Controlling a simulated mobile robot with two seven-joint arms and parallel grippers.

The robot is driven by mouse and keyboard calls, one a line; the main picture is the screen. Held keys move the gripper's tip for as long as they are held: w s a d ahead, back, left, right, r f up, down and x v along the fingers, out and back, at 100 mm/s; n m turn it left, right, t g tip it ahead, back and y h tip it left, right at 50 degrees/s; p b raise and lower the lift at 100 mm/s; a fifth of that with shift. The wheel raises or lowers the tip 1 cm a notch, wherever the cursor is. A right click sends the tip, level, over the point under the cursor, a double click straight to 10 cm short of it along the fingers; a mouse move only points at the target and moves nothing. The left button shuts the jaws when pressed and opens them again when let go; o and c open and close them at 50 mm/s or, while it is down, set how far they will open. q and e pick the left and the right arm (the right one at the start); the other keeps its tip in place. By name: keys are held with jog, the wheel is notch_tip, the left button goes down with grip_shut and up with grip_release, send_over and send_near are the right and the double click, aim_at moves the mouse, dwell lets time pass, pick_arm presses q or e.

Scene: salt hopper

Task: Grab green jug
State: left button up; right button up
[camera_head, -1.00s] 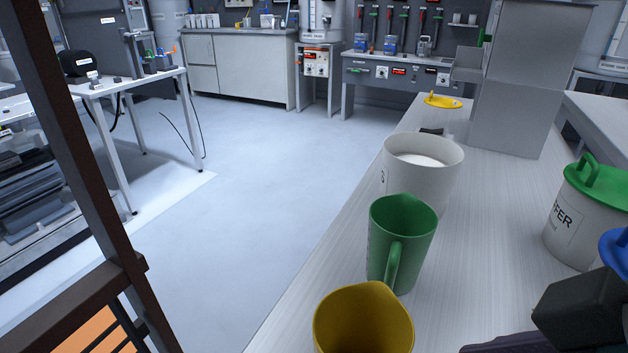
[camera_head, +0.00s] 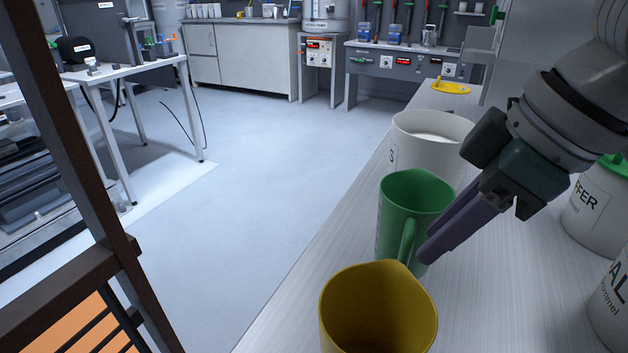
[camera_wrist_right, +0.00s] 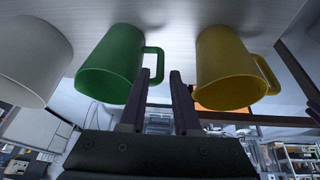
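The green jug (camera_head: 398,215) stands upright on the long light bench, between a white tub and a yellow jug (camera_head: 375,310). Its handle (camera_head: 408,243) faces toward me. My right gripper (camera_head: 428,248) reaches in from the right, with its fingertips close beside that handle. In the right wrist view the gripper (camera_wrist_right: 160,74) is open, its two fingers apart. The handle of the green jug (camera_wrist_right: 112,62) shows around the gap between the fingertips; I cannot tell if they touch it. The yellow jug (camera_wrist_right: 225,65) is to the right there. My left gripper is not in view.
The white tub (camera_head: 432,128) with white contents stands just behind the green jug. Lidded white containers (camera_head: 590,205) stand at the right. A yellow lid (camera_head: 452,88) lies farther along the bench (camera_head: 490,300). Open floor lies left of the bench.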

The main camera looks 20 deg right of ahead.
aim_at(407, 266)
jog(key=b+x, duration=0.1)
jog(key=x, duration=0.6)
jog(key=shift+s+b, duration=0.1)
jog(key=shift+b, duration=0.3)
grip_shut()
jog(key=shift+r, duration=0.1)
dwell(0.8)
